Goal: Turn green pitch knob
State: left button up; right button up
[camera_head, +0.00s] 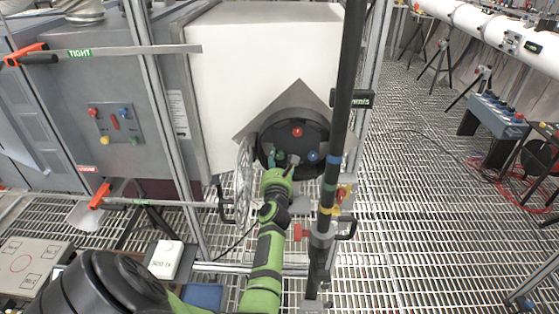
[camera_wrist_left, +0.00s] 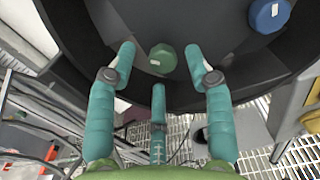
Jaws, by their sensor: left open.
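The green knob (camera_wrist_left: 162,58) is a short round cap with a white mark. It sits on a dark round panel (camera_head: 310,135) set in the mouth of a white box. My left gripper (camera_head: 286,163) reaches this panel from below, with its teal fingers spread. In the left wrist view, the two upper fingers stand on either side of the green knob, with gaps between, and the third is below it. Whether any finger touches the panel, I cannot tell. The fingers partly hide the lower panel in the head view. My right gripper is not in view.
A red knob (camera_head: 297,131) and a blue knob (camera_head: 313,156) share the panel; the blue one is right of the green knob. A dark upright pole (camera_head: 340,120) stands close on the right. A clear disc (camera_head: 244,185) stands at the left of the opening. Grated floor lies open farther right.

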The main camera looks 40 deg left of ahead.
pick_arm(q)
jog(key=shift+w+a, duration=0.15)
jog(key=shift+w, duration=0.2)
jog(key=shift+r, duration=0.15)
jog(key=shift+w+a, duration=0.1)
grip_shut()
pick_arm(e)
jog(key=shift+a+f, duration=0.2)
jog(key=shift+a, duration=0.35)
pick_arm(q)
jog(key=shift+r, duration=0.1)
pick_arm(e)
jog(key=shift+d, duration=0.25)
